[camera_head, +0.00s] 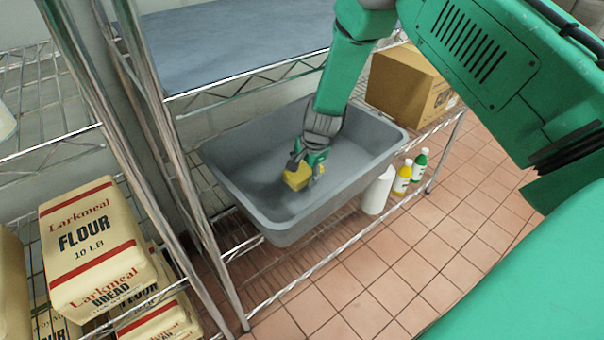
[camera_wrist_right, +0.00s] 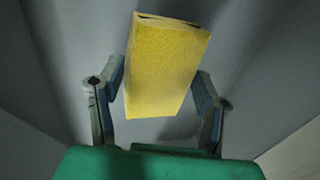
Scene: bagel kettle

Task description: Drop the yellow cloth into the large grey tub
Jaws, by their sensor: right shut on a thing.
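The large grey tub (camera_head: 232,190) sits on a wire shelf in the middle of the head view. My right gripper (camera_head: 302,172) reaches down inside the tub's walls. It is shut on the folded yellow cloth (camera_head: 296,180). In the right wrist view the yellow cloth (camera_wrist_right: 165,68) stands between the two fingers of my right gripper (camera_wrist_right: 160,95), with grey tub surface behind it. I cannot tell whether the cloth touches the tub floor. My left gripper is out of view.
A cardboard box (camera_head: 405,85) stands behind the tub. A white container (camera_head: 377,192), a yellow bottle (camera_head: 402,178) and a green-capped bottle (camera_head: 419,166) stand at its right. A grey upper shelf (camera_head: 240,45) and metal posts are near. Flour bags (camera_head: 95,245) lie at left.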

